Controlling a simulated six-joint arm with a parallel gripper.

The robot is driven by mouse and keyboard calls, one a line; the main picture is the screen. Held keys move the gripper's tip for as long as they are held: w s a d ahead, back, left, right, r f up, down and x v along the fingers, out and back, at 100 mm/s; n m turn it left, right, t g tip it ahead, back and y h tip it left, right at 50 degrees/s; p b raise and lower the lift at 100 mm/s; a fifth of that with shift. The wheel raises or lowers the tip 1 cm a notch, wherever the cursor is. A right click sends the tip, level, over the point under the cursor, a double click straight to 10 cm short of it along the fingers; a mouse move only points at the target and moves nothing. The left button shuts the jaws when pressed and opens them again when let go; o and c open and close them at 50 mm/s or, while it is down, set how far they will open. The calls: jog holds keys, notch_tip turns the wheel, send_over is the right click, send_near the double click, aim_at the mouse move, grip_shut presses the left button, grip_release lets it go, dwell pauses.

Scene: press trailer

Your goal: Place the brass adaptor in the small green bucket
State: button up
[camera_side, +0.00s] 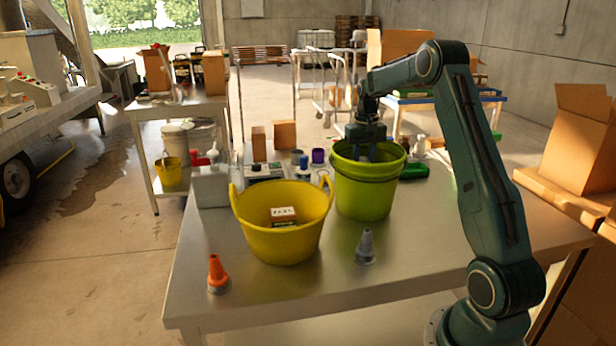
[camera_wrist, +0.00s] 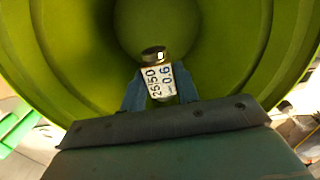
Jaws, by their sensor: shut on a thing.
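The brass adaptor (camera_wrist: 159,78) has a shiny metal end and a white label with black print reading roughly "25/50 -0.6". It sits between the two blue fingers of my gripper (camera_wrist: 160,98), which is shut on it. The small green bucket (camera_side: 364,196) stands upright on the metal table. In the side view my gripper (camera_side: 367,152) points down into the bucket's mouth, its fingertips partly below the rim. The wrist view shows the green inside of the bucket (camera_wrist: 60,40) around and below the adaptor. In the side view the adaptor is mostly hidden by the bucket wall.
A wider yellow tub (camera_side: 272,240) with a small labelled box (camera_side: 284,217) inside stands left of the bucket. An orange cone nozzle (camera_side: 217,273) and a grey one (camera_side: 366,246) stand in front. Small bottles and cartons stand behind. The table's front right is clear.

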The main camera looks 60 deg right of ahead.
notch_tip(320, 180, down, 6)
jog(key=shift+f, duration=0.2)
jog(key=shift+f, duration=2.1)
jog(key=shift+f, duration=0.15)
jog(key=o, duration=1)
notch_tip(320, 180, up, 12)
jog(key=shift+r, duration=0.15)
